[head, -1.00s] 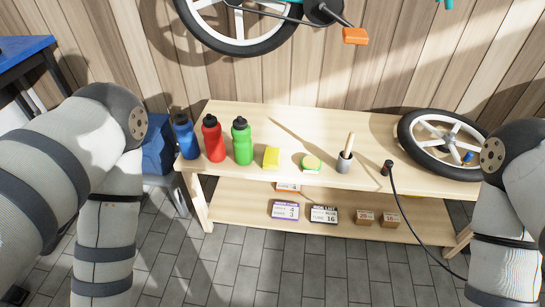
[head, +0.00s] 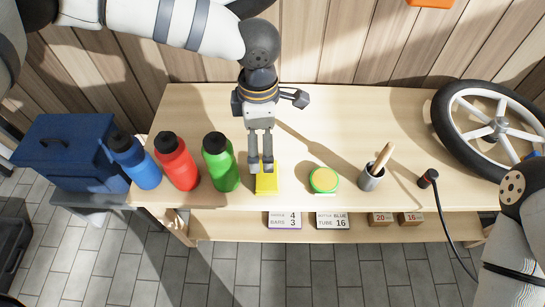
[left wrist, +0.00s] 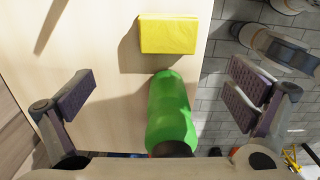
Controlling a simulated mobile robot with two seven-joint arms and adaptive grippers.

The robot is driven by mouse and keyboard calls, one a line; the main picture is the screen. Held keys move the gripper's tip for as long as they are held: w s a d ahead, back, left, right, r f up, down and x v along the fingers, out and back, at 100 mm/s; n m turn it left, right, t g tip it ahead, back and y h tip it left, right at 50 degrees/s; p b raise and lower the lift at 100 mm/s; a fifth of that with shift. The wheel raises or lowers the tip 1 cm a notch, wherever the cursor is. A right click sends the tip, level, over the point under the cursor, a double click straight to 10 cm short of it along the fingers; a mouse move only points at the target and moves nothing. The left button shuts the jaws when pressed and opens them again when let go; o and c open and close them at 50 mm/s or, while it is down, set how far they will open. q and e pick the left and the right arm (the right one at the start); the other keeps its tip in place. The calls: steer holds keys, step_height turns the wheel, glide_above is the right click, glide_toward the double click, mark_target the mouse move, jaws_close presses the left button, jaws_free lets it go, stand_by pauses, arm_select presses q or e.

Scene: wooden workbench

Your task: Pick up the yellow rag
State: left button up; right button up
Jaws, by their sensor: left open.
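The yellow rag (head: 267,184) is a small folded block on the workbench top near its front edge, right of the green bottle. It also shows at the top middle of the left wrist view (left wrist: 168,36). My left gripper (head: 261,167) points down over the rag and hides its far part in the head view. In the left wrist view its fingers (left wrist: 165,95) are wide apart with nothing held, and the rag lies beyond them. I cannot tell its exact height above the rag. My right gripper is not in view.
The green bottle (head: 220,162) stands close left of the rag, then a red bottle (head: 176,164) and a blue bottle (head: 137,164). A green-and-yellow sponge (head: 323,180), a grey cup (head: 371,178) and a wheel (head: 490,125) are to the right. The bench's back middle is clear.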

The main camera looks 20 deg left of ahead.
mark_target(267, 174)
arm_select(q)
steer(key=f, duration=0.3)
steer(key=d+f+b, duration=0.1)
steer(key=f, duration=0.3)
steer(key=s+f, duration=0.1)
steer(key=f, duration=0.3)
steer(key=shift+d, duration=0.15)
steer(key=shift+w+f, duration=0.15)
steer(key=shift+f, duration=0.2)
steer(key=c, duration=1.2)
